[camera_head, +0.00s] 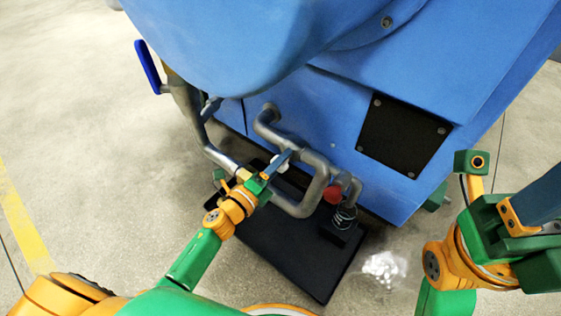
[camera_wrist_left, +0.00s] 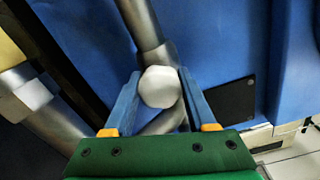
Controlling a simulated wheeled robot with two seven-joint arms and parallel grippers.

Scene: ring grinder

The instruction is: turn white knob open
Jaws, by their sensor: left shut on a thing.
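The white knob (camera_wrist_left: 160,87) is a rounded, faceted cap in front of a grey pipe in the left wrist view. In the head view only a small part of the white knob (camera_head: 281,166) shows beside my finger. My left gripper (camera_wrist_left: 160,90) has its two blue fingers on either side of the knob, closed on it. In the head view my left gripper (camera_head: 284,160) reaches in among the pipes on the blue machine (camera_head: 325,120). My right gripper (camera_head: 540,200) is at the right edge, partly cut off, away from the knob.
Grey bent pipes (camera_head: 314,192) surround the knob closely. A red knob (camera_head: 333,195) sits to its right, and a blue lever handle (camera_head: 147,66) is at upper left. A black mat (camera_head: 290,262) lies below. Open floor (camera_head: 90,150) lies to the left.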

